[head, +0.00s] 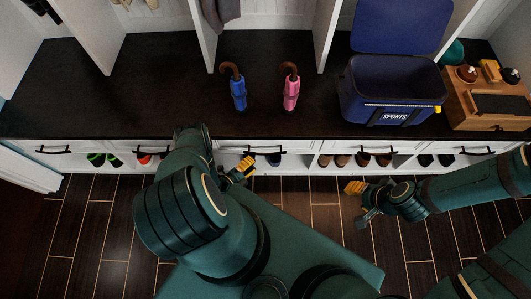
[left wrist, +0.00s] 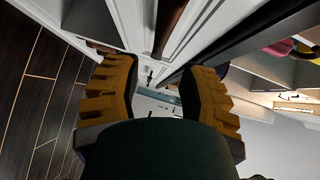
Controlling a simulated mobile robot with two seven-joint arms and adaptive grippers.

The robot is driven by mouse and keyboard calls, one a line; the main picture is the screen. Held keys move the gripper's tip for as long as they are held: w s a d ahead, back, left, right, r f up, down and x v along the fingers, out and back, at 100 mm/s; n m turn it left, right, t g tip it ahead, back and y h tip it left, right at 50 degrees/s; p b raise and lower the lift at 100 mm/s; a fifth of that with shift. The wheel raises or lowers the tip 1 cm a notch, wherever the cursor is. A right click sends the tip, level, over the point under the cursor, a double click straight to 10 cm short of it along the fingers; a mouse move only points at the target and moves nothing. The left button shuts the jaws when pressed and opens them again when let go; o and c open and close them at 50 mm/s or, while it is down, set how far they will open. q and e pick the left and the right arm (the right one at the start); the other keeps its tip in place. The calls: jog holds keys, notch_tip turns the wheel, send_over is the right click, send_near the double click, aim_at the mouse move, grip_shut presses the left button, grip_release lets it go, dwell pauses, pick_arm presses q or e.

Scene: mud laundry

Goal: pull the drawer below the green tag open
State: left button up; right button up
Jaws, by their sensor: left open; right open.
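A row of white drawer fronts with black bar handles runs under the dark bench top. I see handles at the far left (head: 53,150), near the middle (head: 264,150), right of the middle (head: 378,149) and at the far right (head: 478,150). The drawers look closed. I cannot make out a green tag in either view. My left gripper (head: 240,172) is open, just below and left of the middle handle. The left wrist view shows its yellow fingers (left wrist: 152,65) apart, with nothing clearly between them. My right gripper (head: 359,201) is open and empty over the floor.
On the bench top (head: 150,85) lie a blue umbrella (head: 238,94) and a pink umbrella (head: 290,92). A blue sports cooler (head: 385,95) and a wooden box (head: 465,105) stand at the right. Shoes (head: 341,160) sit in cubbies below the drawers. Dark floor lies in front.

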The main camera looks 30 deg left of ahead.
aim_at(265, 153)
pick_arm(q)
jog(key=b+x, duration=0.1)
jog(key=x, duration=0.7)
jog(key=shift+w+f, duration=0.1)
jog(key=shift+w, duration=0.2)
jog(key=shift+c, duration=0.5)
grip_shut()
